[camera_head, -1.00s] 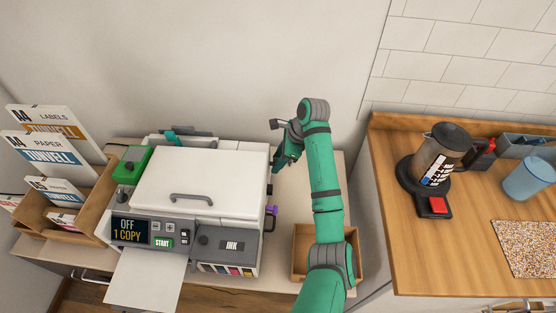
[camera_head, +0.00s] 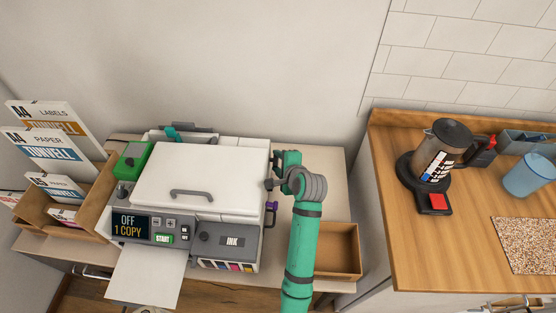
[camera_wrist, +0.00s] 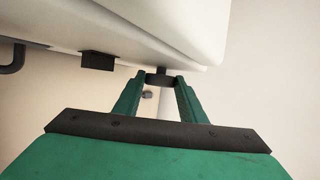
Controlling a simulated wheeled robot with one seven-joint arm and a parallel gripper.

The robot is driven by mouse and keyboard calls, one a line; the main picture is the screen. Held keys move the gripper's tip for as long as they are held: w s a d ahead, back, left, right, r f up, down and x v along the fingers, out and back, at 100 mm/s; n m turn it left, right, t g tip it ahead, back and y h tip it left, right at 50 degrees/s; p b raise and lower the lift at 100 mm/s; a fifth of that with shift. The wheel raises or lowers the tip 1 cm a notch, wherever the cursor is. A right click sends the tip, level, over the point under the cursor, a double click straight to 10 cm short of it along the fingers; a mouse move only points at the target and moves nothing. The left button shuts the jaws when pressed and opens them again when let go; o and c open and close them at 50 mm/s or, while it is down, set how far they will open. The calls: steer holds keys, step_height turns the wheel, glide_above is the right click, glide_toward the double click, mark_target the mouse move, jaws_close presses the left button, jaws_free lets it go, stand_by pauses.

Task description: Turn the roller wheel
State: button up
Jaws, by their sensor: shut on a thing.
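The white printer (camera_head: 205,180) stands on the side table, its lid closed and its display reading OFF and 1 COPY. My gripper (camera_wrist: 162,83) is at the printer's right side; in the head view my wrist hides most of this spot. In the wrist view its two green fingers are shut on the roller wheel (camera_wrist: 161,76), a small dark round knob on a short shaft beneath the printer's white edge. How far the wheel is turned cannot be told.
A purple part (camera_head: 271,206) and a dark handle stick out of the printer's right side, close to my arm. An open wooden box (camera_head: 337,268) lies right of the printer. A wooden counter (camera_head: 450,225) with a coffee pot (camera_head: 441,152) stands further right.

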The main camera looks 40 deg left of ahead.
steer(key=shift+s+f+n+t+y, duration=0.1)
steer(key=shift+f+n+t+y, duration=0.1)
steer(key=shift+t+y, duration=0.45)
steer(key=shift+s+f+n+t+y, duration=0.1)
steer(key=shift+n+t+y, duration=0.1)
steer(key=shift+t+y, duration=0.4)
steer(key=o, duration=1)
steer(key=shift+w+d, duration=0.1)
steer(key=shift+w, duration=0.05)
steer(key=shift+s+a, duration=0.2)
steer(key=v, duration=1)
steer(key=shift+s+d, duration=0.2)
steer(key=shift+d, duration=0.1)
